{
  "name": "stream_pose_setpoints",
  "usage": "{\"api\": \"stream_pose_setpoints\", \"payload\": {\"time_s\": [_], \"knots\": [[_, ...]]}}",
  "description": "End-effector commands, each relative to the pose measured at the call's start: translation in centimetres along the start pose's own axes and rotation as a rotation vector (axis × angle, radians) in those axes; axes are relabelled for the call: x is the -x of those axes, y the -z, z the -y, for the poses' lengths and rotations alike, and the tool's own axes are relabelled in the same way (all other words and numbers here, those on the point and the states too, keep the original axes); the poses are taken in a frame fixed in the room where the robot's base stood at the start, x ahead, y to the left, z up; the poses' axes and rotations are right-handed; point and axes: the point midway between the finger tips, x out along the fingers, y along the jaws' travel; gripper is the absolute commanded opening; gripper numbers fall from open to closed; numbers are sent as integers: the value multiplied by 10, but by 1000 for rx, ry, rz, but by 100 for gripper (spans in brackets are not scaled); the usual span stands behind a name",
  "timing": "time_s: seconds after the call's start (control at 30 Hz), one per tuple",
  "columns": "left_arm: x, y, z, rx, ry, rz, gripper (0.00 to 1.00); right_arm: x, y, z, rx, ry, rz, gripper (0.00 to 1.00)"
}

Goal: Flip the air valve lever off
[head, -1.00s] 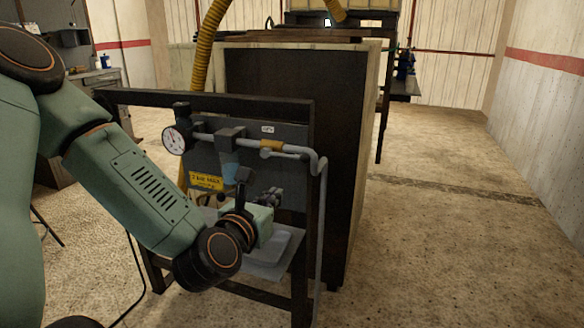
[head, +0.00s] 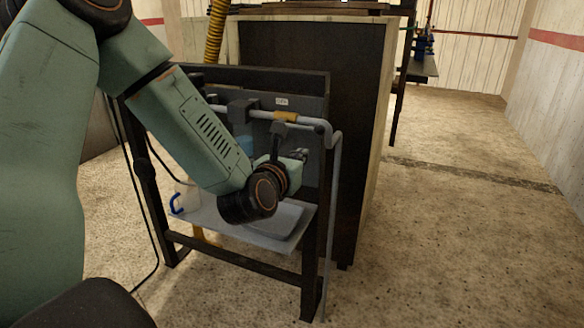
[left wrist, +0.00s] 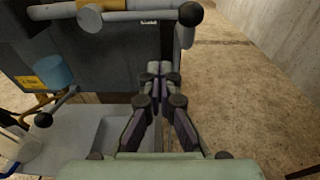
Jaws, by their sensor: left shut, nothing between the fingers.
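The grey air pipe (head: 310,124) runs along the panel top, with an orange-yellow valve section (head: 285,117). The lever is not distinct in the head view. My left gripper (head: 303,153) is in front of the panel, below the valve. Its fingers (left wrist: 157,70) are shut and empty, below the bar in the picture, apparently apart from it. My right gripper is out of view.
A dark frame (head: 322,200) holds the panel and a grey shelf (head: 210,217) below. A second dark handle with a ball end (left wrist: 45,119) and a blue cup (left wrist: 53,70) show at left. A large dark cabinet (head: 350,150) stands behind. Floor to the right is clear.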

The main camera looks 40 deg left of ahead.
Motion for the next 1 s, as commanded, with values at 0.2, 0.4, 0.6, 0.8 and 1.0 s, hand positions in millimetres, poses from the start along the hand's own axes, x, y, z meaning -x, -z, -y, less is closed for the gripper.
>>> {"api": "stream_pose_setpoints", "payload": {"time_s": [0.2, 0.4, 0.6, 0.8, 1.0], "knots": [[-25, -10, 0, 4, 0, 2, 0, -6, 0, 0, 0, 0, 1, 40], [-17, -31, 0, 4, 0, 1, 0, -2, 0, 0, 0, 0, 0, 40], [-14, -38, 0, 1, 1, 0, 0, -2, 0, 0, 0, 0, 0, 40], [-14, -38, 0, 1, 1, -1, 0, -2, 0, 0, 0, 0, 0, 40], [-14, -38, -1, 2, 0, -1, 0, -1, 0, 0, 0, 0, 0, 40]]}}
